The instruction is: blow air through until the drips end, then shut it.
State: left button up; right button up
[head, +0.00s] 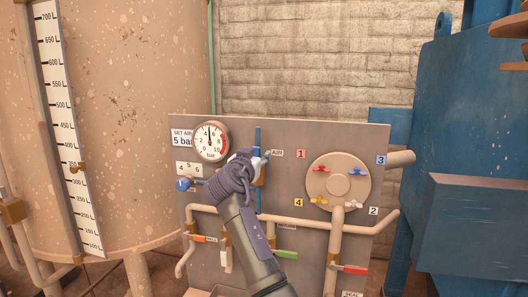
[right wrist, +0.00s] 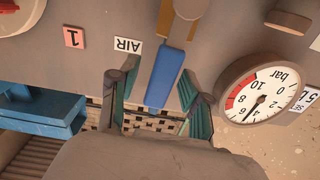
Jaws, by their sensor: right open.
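The blue lever of the air valve (right wrist: 165,75) runs straight from its brass-coloured body in the right wrist view, beside the "AIR" label (head: 277,153). My right gripper (right wrist: 157,88) is open, with its fingers on either side of the lever; I cannot tell whether they touch it. In the head view my right gripper (head: 250,160) is in front of the panel and hides much of this valve. The pressure gauge (head: 210,139) has its needle near 5 bar. No drips can be made out. My left gripper is not in view.
The panel (head: 330,145) carries a round plate (head: 338,182) with small coloured handles, pipes, a red-handled valve (head: 355,270) and a green-handled valve (head: 287,254). A blue knob (head: 183,184) is below the gauge. A large tank (head: 130,110) is left, blue machinery (head: 470,200) right.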

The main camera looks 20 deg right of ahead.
jog(key=shift+w, duration=0.1)
jog(key=shift+s+a+r, duration=0.15)
jog(key=shift+s+r, duration=0.05)
jog(key=shift+a, duration=0.1)
jog(key=shift+c, duration=0.8)
grip_shut()
jog(key=shift+d, duration=0.3)
